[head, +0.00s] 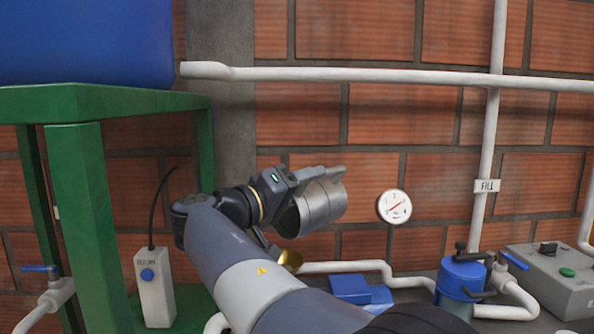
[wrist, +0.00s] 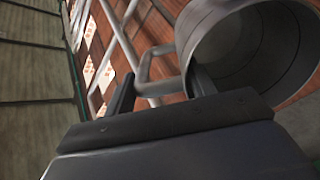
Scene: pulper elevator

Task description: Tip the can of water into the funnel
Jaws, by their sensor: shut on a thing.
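The grey metal can (head: 322,207) is held up in front of the brick wall, tipped over on its side. In the wrist view the can (wrist: 235,50) shows its open mouth and bare inner wall; I see no water in it. My gripper (head: 325,173) is shut on the can's handle, which shows between the fingers (wrist: 160,82) in the wrist view. A small brass funnel (head: 290,260) sits just below the can's lower left edge, partly hidden behind my arm. I cannot tell whether the can's mouth is directly over it.
A green stand (head: 75,150) with a blue tank (head: 85,40) is at left, with a RETURN box (head: 154,285) beside it. White pipes (head: 350,75) cross the wall near a gauge (head: 394,206). A blue-topped canister (head: 462,275) and control box (head: 555,275) stand at right.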

